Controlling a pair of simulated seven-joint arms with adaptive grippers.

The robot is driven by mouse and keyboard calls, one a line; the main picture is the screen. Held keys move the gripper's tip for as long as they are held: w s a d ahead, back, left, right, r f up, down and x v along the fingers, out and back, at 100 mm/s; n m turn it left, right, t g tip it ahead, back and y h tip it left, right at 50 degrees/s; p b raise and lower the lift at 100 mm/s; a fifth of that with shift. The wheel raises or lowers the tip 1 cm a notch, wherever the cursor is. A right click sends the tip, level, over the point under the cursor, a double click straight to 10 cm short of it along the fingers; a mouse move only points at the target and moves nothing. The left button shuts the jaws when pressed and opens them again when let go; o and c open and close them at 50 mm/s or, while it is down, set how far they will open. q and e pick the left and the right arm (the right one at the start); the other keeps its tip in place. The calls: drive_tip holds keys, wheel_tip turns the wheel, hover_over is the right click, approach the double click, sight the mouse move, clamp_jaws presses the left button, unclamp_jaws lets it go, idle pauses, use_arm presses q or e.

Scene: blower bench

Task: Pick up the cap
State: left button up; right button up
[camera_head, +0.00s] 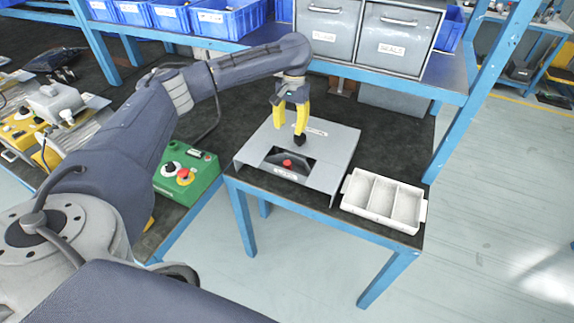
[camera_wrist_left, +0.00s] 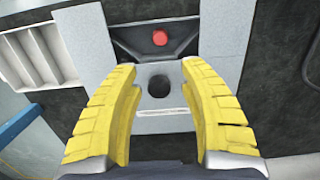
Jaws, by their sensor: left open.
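A small black round piece, which looks like the cap (camera_head: 299,140), is on the grey plate housing (camera_head: 340,148). In the left wrist view the same black cap (camera_wrist_left: 158,86) lies between and slightly beyond my fingertips. My left gripper (camera_head: 291,126) is open, with its yellow fingers pointing down above the plate. In the left wrist view the fingers (camera_wrist_left: 160,76) stand apart on both sides of the cap with nothing between them gripped. A red button (camera_head: 287,162) sits in a dark recess in front of the cap. My right gripper is not in view.
A white tray with compartments (camera_head: 383,200) stands right of the plate and looks empty. A green control box (camera_head: 187,175) with buttons is at the left. Blue shelf posts (camera_head: 485,75) and grey drawers (camera_head: 392,38) rise behind. Dark bench top is free behind the plate.

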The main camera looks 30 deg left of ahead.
sight(287, 162)
use_arm(q)
drive_tip(key=f, duration=0.5)
drive_tip(key=s+f, duration=0.1)
drive_tip(key=f, duration=0.4)
drive_tip(key=s+f, duration=0.1)
drive_tip(key=f, duration=0.5)
drive_tip(key=shift+c, duration=0.2)
drive_tip(key=c, duration=0.7)
